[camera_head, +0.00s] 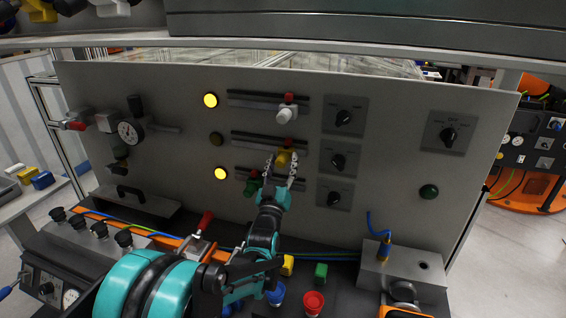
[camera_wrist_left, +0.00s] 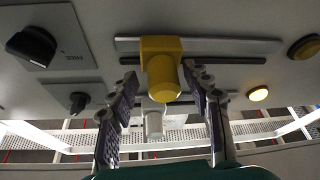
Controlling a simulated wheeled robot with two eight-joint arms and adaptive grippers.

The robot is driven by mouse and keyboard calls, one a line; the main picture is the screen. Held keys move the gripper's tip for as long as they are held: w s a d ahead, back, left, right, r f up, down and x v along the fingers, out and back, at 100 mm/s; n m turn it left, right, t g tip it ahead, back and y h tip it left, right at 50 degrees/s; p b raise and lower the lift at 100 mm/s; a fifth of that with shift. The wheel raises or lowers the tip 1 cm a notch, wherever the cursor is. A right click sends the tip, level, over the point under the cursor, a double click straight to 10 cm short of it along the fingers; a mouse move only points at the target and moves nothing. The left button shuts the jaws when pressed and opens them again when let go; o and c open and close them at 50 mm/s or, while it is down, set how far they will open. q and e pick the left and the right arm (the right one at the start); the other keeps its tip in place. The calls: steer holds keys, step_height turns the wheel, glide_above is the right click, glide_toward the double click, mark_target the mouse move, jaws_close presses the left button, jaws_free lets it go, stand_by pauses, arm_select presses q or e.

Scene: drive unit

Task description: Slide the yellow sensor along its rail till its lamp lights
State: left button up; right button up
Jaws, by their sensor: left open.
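The yellow sensor (camera_head: 284,157) sits on the middle rail (camera_head: 250,139), toward its right end. It also shows in the left wrist view (camera_wrist_left: 161,74). The middle rail's lamp (camera_head: 216,139) is dark amber, unlit. My left gripper (camera_head: 282,159) is open, its fingers on either side of the yellow sensor. In the left wrist view, gaps show between the sensor and the fingers, and the sensor is not gripped. The right gripper is not in view.
A white sensor (camera_head: 286,114) sits on the upper rail and a green one (camera_head: 251,186) on the lower rail. Their lamps, upper (camera_head: 210,100) and lower (camera_head: 220,173), are lit. Black knobs (camera_head: 343,117) stand right of the rails. A red-handled clamp (camera_head: 205,223) stands below.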

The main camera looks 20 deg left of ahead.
arm_select(q)
steer(key=v, duration=1.1)
steer(key=shift+s, duration=0.3)
steer(key=w+m+h+p, duration=0.1)
steer(key=m+p, duration=0.1)
steer(key=m, duration=0.1)
steer(key=w+a+r+m+h+p, duration=0.1)
steer(key=m+h+p, duration=0.1)
steer(key=p, duration=0.1)
steer(key=w+a+r+m+h+p, duration=0.1)
steer(key=w+m+p, duration=0.1)
steer(key=m, duration=0.1)
steer(key=shift+a+m+h+p, duration=0.1)
steer(key=shift+m+h+p, duration=0.2)
steer(key=shift+h, duration=0.1)
steer(key=shift+w, duration=0.2)
steer(key=x, duration=0.7)
steer(key=shift+w+f, duration=0.15)
steer(key=shift+w, duration=0.05)
